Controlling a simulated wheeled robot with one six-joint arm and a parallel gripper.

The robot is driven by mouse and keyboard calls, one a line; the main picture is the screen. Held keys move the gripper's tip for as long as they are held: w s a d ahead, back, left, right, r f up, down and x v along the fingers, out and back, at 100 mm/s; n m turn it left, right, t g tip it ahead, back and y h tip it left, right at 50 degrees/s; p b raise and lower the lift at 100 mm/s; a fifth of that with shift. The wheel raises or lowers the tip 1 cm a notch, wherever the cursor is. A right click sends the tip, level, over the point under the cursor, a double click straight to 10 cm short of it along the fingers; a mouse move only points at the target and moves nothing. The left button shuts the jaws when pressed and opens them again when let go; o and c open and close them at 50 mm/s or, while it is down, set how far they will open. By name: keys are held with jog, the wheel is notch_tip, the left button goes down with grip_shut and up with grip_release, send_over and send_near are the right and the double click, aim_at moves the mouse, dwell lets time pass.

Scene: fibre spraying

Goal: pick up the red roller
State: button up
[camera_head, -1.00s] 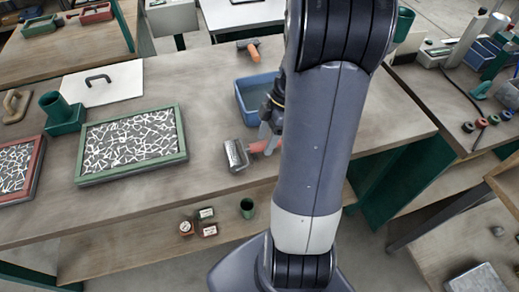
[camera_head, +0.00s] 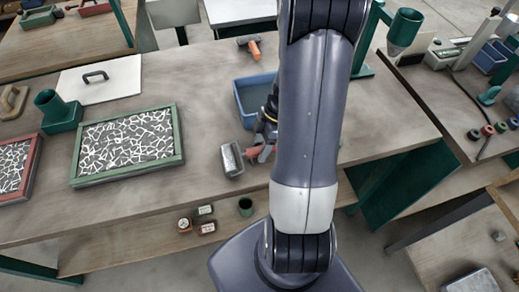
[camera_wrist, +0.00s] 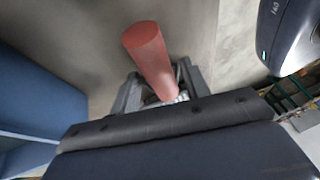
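The red roller has a ribbed metal drum (camera_head: 232,159) and a red handle (camera_head: 254,153), at the near edge of the bench in the head view. In the wrist view the red handle (camera_wrist: 150,55) lies between the two fingers of my gripper (camera_wrist: 160,82), its round end towards the camera. The fingers sit close on both sides of the handle and appear shut on it. In the head view my gripper (camera_head: 265,144) is at the handle, partly hidden by my arm. Whether the roller is clear of the bench is hard to tell.
A blue bin (camera_head: 240,100) stands just behind the roller and shows at the left in the wrist view (camera_wrist: 35,105). A green-framed tray (camera_head: 178,130) of white fibres lies to the left. An orange-handled tool (camera_head: 255,50) lies farther back. Bare bench lies between tray and roller.

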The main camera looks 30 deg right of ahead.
grip_shut()
jog(key=shift+r, duration=0.1)
dwell(0.3)
